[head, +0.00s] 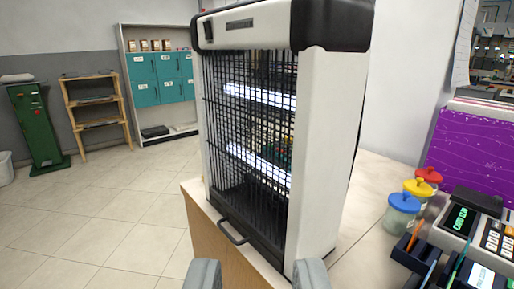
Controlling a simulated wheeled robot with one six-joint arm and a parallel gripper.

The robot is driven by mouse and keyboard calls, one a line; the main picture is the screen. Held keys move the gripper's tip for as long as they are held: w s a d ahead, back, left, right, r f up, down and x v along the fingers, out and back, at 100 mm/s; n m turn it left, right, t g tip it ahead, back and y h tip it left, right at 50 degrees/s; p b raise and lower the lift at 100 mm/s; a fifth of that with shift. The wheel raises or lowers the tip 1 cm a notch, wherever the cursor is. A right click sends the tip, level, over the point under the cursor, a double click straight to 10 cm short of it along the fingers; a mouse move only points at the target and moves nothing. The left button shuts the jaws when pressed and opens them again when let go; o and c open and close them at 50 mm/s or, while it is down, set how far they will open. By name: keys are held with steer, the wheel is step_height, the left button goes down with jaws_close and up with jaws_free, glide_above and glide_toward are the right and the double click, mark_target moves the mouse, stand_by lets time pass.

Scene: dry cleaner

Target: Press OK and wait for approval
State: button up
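A grey payment terminal (452,241) stands at the right edge on the counter. Its small dark screen (461,219) shows green text that seems to start with "CARD"; the rest is too small to read surely. Its keypad (496,238) has pale and orange keys and is cut by the right edge. I cannot make out which key is OK. My gripper (257,272) shows as two grey fingertips at the bottom middle. They are apart with nothing between them. My gripper is well to the left of the terminal, in front of the insect zapper.
A tall white and black insect zapper (318,150) stands on the counter (372,185), filling the middle. Several lidded jars, one blue-lidded (403,203), and a dark pen holder (408,257) stand left of the terminal. A purple box (470,155) is behind. Open tiled floor (110,215) lies left.

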jaws_close()
stand_by(1.3)
